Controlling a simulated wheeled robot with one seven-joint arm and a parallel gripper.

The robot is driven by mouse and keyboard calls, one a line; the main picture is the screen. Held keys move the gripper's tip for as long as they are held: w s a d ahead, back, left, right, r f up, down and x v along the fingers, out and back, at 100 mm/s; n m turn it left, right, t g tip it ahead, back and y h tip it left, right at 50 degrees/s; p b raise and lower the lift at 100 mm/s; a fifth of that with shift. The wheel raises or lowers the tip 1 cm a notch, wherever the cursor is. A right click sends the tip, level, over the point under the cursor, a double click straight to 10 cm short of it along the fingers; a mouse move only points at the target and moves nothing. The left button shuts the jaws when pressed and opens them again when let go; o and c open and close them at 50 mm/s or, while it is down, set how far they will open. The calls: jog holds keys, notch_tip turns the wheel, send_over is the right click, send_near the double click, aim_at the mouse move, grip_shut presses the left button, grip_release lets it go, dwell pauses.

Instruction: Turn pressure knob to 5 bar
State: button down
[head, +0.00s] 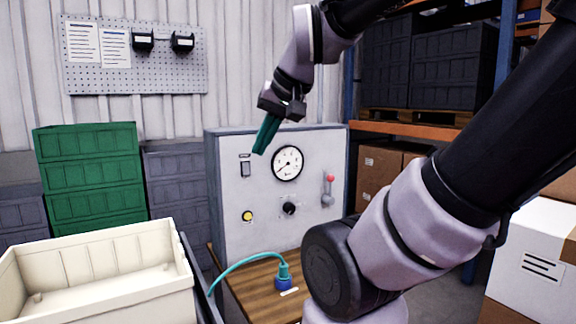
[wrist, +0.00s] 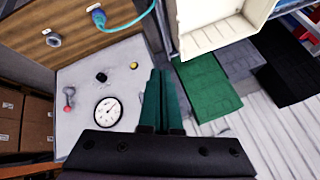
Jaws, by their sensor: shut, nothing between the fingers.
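The grey control panel (head: 240,270) carries a black pressure knob (head: 289,208) below a round white gauge (head: 287,163). The gauge's reading is too small to tell for sure. In the wrist view the panel appears upside down, with the knob (wrist: 101,77) and gauge (wrist: 108,110) left of my fingers. My gripper (head: 260,151) is shut and empty, its green fingers pointing down at the panel's upper left, apart from the knob. The fingers also show in the wrist view (wrist: 158,72). Nothing hides the knob.
A wooden bench (head: 255,287) with a blue connector (head: 283,283) and teal hose stands in front. A cream bin (head: 100,290) is at left. Green crates (head: 90,175) stand behind it.

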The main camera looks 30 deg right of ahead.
jog(key=c, duration=0.9)
grip_release()
jog(key=shift+f, duration=0.1)
jog(key=o, duration=0.6)
jog(key=shift+w+a+f+g+y, duration=0.2)
jog(key=shift+w+a+f+g, duration=0.15)
jog(key=shift+f, duration=0.2)
jog(key=shift+w+a+f+g+y, duration=0.1)
jog(key=shift+w+f+g+y, duration=0.1)
jog(key=shift+f+g, duration=0.3)
jog(key=shift+o, duration=0.2)
jog(key=w+a+f+m+g+y, duration=0.2)
jog(key=w+f+m+y, duration=0.2)
jog(key=w+f+y, duration=0.6)
jog(key=w+d+f+m+t, duration=0.45)
jog(key=w+d+t, duration=0.25)
jog(key=w+d, duration=0.3)
jog(key=m+t+h, duration=0.8)
jog(key=m+h, duration=0.4)
send_near(291, 210)
jog(key=shift+g, duration=0.25)
jog(key=w, duration=0.9)
jog(key=shift+w+a+r, duration=0.15)
jog(key=shift+w+r, duration=0.15)
jog(key=shift+w, duration=0.05)
